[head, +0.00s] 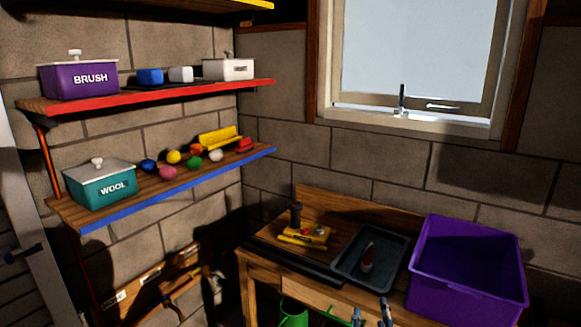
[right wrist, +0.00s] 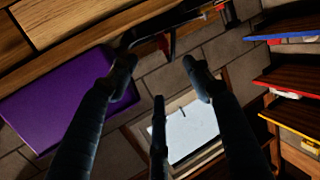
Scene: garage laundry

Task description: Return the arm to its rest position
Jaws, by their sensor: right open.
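My right gripper (head: 371,314) shows only as dark fingertips at the bottom edge of the head view, in front of the workbench (head: 262,272). In the right wrist view its fingers (right wrist: 158,75) are spread apart with nothing between them. The gripper is open and empty. The rest of my right arm is out of the head view. My left gripper is not in view.
A purple bin (head: 465,288) stands on the bench's right side, beside a dark tray (head: 345,262) holding a small bottle (head: 367,258). A yellow tool (head: 304,236) lies left of it. Left are a red-edged shelf (head: 150,96) and a blue-edged shelf (head: 180,185).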

